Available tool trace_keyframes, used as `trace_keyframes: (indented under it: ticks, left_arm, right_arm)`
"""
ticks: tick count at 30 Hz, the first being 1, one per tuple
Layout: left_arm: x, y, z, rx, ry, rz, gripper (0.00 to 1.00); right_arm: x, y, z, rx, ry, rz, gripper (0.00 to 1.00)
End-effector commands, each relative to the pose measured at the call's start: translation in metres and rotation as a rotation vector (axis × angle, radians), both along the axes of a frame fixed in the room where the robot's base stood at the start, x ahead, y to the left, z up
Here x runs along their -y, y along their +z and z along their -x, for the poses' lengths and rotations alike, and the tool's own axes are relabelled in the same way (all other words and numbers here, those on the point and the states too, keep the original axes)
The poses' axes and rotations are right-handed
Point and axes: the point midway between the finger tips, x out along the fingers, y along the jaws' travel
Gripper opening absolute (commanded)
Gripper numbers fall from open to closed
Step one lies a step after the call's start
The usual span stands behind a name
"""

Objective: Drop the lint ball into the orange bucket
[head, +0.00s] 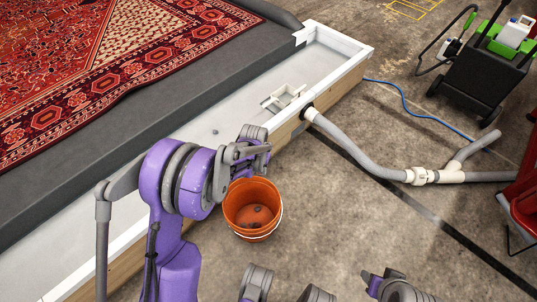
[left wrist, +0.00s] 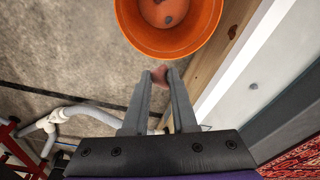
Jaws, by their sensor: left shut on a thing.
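The orange bucket (head: 252,220) stands on the concrete floor beside the wash pit, with a few small dark spots or bits inside at its bottom. In the left wrist view the bucket (left wrist: 127,22) is at the top, just beyond my fingertips. My left gripper (head: 262,160) is above the bucket's far side in the head view. In the left wrist view my left gripper (left wrist: 159,76) is shut on a small reddish-pink lump, likely the lint ball (left wrist: 158,74), partly hidden by the fingers.
The pit's white and wooden wall (head: 338,84) runs close beside the bucket. Small grey bits (head: 215,131) lie on the pit floor. A patterned rug (head: 110,60) lies on a grey platform. A grey drain pipe (head: 360,155) crosses the floor at right. Floor right of the bucket is clear.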

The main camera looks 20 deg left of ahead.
Motion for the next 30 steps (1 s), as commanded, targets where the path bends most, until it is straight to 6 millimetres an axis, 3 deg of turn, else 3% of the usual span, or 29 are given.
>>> trace_keyframes:
  ticks: [1, 3, 9, 15, 30]
  left_arm:
    - [-0.01, -0.026, 0.004, 0.0, 0.003, -0.001, 0.0]
    - [-0.019, -0.054, 0.012, 0.0, 0.004, -0.001, 0.0]
    - [-0.037, -0.11, 0.034, 0.001, 0.001, 0.0, 0.0]
    - [-0.043, -0.132, 0.044, 0.002, 0.001, 0.0, 0.0]
    - [-0.043, -0.179, 0.044, 0.002, 0.0, 0.0, 0.0]
  right_arm:
    - [0.0, 0.001, 0.0, 0.0, 0.0, 0.0, 0.5]
    - [0.0, 0.001, 0.0, 0.0, 0.0, 0.0, 0.5]
    - [0.0, 0.002, 0.0, 0.0, 0.0, 0.0, 0.5]
    - [0.0, 0.002, 0.0, 0.0, 0.0, 0.0, 0.5]
    - [0.0, -0.021, -0.004, -0.001, 0.0, 0.0, 0.5]
